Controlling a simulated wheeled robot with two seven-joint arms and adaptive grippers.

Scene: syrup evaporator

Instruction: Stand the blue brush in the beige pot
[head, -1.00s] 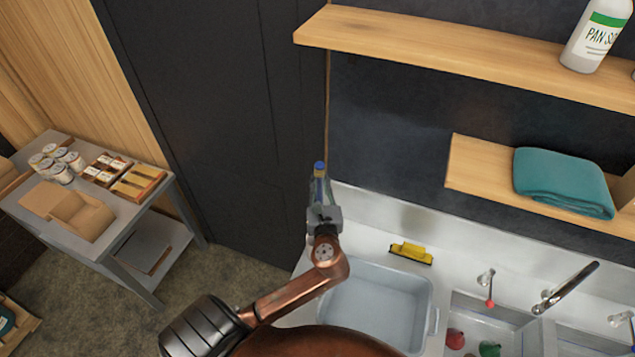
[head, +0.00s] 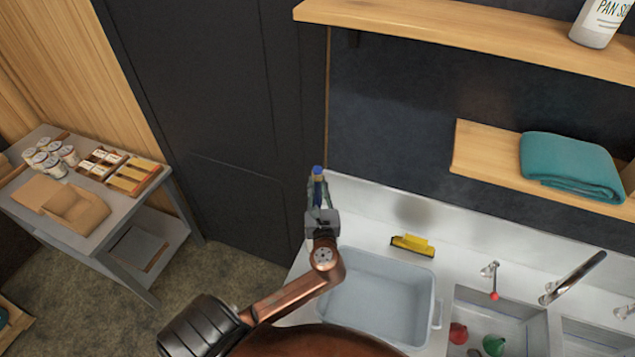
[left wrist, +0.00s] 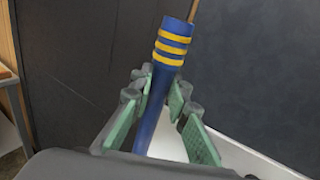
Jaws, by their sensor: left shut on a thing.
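The blue brush (head: 318,172) shows as a short blue tip above my left gripper (head: 319,195) in the head view. In the left wrist view, its blue handle (left wrist: 172,42) has several yellow bands and leans slightly right. My left gripper is shut on the handle, with a green-padded finger on either side. It holds the brush up in front of the dark wall, near the counter's left end. The brush's lower part is hidden by the gripper. I see no beige pot in either view. My right gripper is not in view.
A grey basin (head: 436,318) and a yellow scrubber (head: 412,245) are on the counter, left of the sinks and taps (head: 575,278). Shelves above hold a white bottle (head: 598,22) and a teal towel (head: 570,165). A grey table (head: 120,215) with boxes and jars stands left.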

